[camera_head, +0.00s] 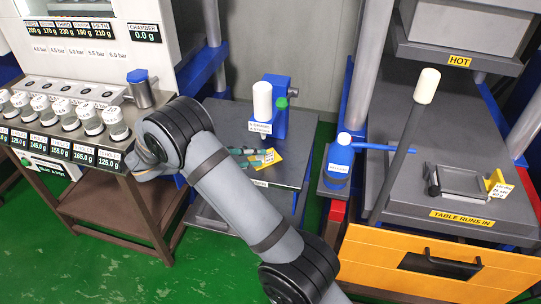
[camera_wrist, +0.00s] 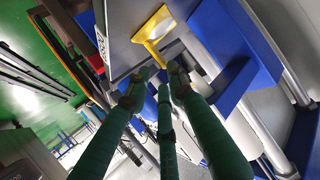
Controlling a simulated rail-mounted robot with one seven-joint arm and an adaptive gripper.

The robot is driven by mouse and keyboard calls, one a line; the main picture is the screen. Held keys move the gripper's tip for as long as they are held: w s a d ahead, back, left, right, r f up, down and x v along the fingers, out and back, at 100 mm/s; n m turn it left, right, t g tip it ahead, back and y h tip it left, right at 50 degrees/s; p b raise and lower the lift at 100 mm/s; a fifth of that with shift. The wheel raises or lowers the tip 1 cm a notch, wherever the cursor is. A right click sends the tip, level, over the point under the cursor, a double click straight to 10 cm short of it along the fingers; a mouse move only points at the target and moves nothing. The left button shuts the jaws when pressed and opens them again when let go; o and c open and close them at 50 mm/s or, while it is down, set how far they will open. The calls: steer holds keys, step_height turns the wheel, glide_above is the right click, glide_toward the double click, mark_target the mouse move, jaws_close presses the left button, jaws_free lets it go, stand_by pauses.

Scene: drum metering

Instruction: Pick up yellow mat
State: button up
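The yellow mat (camera_head: 266,169) lies on the grey side table in the head view, partly hidden by my gripper's green fingers. In the wrist view the yellow mat (camera_wrist: 153,24) is ahead of the fingertips, with a narrow yellow strip reaching down from it toward the gap between them. My gripper (camera_wrist: 158,73) has its fingertips apart, with the strip's lower end near the gap; I cannot tell whether they touch it. In the head view my gripper (camera_head: 256,156) is low over the table, at the mat's left side.
A blue stand with a white cylinder (camera_head: 262,101) rises just behind the mat. A blue bottle (camera_head: 339,157) stands to the right. The press table (camera_head: 462,208) is at far right, and a rack of white-capped jars (camera_head: 68,115) is at left.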

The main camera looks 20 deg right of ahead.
mark_target(269, 165)
steer(key=shift+a+f+p+x, duration=0.15)
steer(key=shift+p+x, duration=0.1)
steer(key=shift+x, duration=0.75)
steer(key=shift+f+p+x, duration=0.1)
steer(key=shift+p+x, duration=0.15)
steer(key=shift+x, duration=0.75)
steer(key=shift+a+f+p+x, duration=0.15)
steer(key=shift+p+x, duration=0.1)
steer(key=shift+x, duration=0.8)
steer(key=shift+w+d, duration=0.1)
steer(key=shift+w, duration=0.05)
steer(key=shift+c, duration=1)
jaws_close()
